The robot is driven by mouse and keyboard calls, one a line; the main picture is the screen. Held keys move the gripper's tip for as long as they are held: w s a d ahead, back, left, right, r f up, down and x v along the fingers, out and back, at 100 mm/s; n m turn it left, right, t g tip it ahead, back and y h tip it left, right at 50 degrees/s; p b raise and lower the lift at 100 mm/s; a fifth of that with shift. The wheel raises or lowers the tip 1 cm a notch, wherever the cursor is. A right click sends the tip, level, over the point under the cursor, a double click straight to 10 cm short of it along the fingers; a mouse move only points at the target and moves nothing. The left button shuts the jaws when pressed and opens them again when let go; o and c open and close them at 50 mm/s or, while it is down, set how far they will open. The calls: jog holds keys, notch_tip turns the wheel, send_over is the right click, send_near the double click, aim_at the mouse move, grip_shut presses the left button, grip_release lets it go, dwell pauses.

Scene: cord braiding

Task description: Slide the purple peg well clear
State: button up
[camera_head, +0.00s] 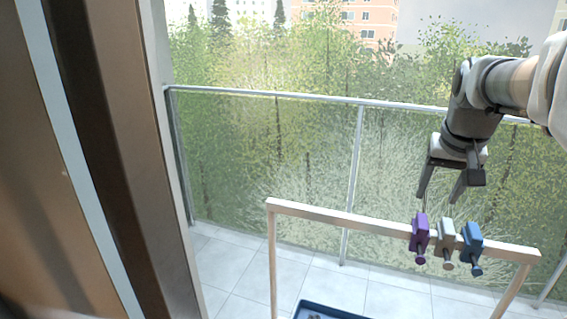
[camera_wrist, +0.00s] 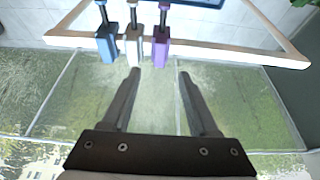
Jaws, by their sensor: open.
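The purple peg (camera_head: 420,237) sits on the top bar of a pale wooden frame (camera_head: 320,216), leftmost of three pegs. A grey-white peg (camera_head: 446,240) is beside it and a blue peg (camera_head: 472,245) is at the right. My gripper (camera_head: 438,198) is open and empty above the bar, over the purple and grey-white pegs. In the wrist view the purple peg (camera_wrist: 161,50) is right of the grey-white peg (camera_wrist: 133,50) and the blue peg (camera_wrist: 106,48). The fingertips (camera_wrist: 158,72) stop short of the pegs, with a gap between.
A blue-rimmed tray (camera_head: 325,308) lies low under the frame. A glass railing (camera_head: 270,160) stands behind the frame. A brown door panel (camera_head: 120,160) fills the left side. The bar left of the purple peg is bare.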

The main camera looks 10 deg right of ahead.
aim_at(423, 223)
jog(key=b+x, duration=0.1)
jog(key=x, duration=0.9)
jog(key=shift+w+f, duration=0.2)
jog(key=shift+f, duration=0.2)
grip_shut()
dwell(0.8)
